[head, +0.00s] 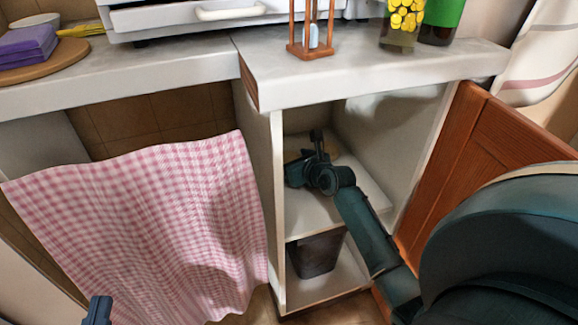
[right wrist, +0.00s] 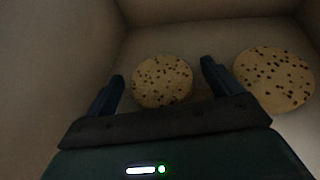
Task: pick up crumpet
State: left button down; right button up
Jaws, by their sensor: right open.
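Two round, pale crumpets with dark specks show in the right wrist view, lying on the shelf inside the cupboard. One crumpet (right wrist: 162,81) is between and just beyond the fingertips of my right gripper (right wrist: 162,72); no contact shows. The other crumpet (right wrist: 275,79) lies to the right, outside the fingers. In the head view my right gripper (head: 317,142) reaches into the open cupboard's upper compartment, and its arm hides most of what lies there. It is open and empty. A small part of my left gripper (head: 97,310) shows at the bottom left; its jaws cannot be made out.
The cupboard's side walls and shelf (head: 310,218) closely surround my right gripper. A brown cupboard door (head: 462,165) stands open at right. A dark bin (head: 316,255) is below the shelf. A pink checked cloth (head: 150,225) hangs at left. The worktop (head: 370,82) is above.

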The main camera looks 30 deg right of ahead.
jog(key=c, duration=1.1)
